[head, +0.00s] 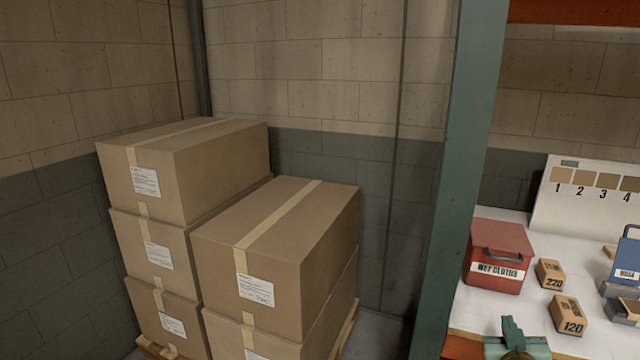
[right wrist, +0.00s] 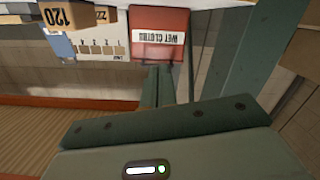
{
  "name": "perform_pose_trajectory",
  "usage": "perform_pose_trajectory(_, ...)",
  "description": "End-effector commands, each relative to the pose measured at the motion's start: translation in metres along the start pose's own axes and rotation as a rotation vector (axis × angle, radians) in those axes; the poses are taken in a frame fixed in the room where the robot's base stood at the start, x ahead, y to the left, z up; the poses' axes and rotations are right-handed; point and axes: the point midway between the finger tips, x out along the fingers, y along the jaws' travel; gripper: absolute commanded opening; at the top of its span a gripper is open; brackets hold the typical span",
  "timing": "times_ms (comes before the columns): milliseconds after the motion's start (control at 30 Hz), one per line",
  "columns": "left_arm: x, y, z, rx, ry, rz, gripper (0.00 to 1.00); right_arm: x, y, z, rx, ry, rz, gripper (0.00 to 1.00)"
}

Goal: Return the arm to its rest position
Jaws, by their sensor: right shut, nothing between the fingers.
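My right gripper (head: 512,328) is green and shows at the bottom right of the head view, low over the front part of the white shelf (head: 471,308). In the right wrist view its fingers (right wrist: 158,80) are together and nothing is between them. They point toward the red WET CLOTHS box (right wrist: 162,22), which appears upside down there. The rest of my right arm is out of the head view. My left gripper is not in view.
The red box (head: 498,257) stands behind my gripper, with cartons marked 220 (head: 549,273) and 120 (head: 568,316) to its right. A green rack post (head: 455,180) rises to the left. Stacked cardboard boxes (head: 275,230) stand beyond it. A numbered swatch board (head: 590,210) stands behind.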

Motion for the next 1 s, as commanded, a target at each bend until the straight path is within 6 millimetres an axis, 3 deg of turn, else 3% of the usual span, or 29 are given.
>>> perform_pose_trajectory(33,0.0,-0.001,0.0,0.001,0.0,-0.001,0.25,-0.032,-0.008,0.021,-0.113,-0.089,-0.036,0.0)
perform_pose_trajectory(100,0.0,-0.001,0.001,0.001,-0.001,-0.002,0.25,-0.075,-0.018,0.044,-0.261,-0.209,-0.092,0.0)
perform_pose_trajectory(200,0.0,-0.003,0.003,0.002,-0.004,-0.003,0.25,-0.126,-0.027,0.066,-0.412,-0.336,-0.165,0.0)
perform_pose_trajectory(400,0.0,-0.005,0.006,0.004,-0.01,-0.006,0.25,-0.205,-0.033,0.088,-0.616,-0.502,-0.289,0.0)
perform_pose_trajectory(700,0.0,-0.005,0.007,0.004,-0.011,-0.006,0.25,-0.302,-0.025,0.099,-0.847,-0.676,-0.465,0.0)
perform_pose_trajectory(1000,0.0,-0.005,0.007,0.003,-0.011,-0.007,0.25,-0.302,-0.07,0.189,-0.805,-0.749,-0.582,0.0)
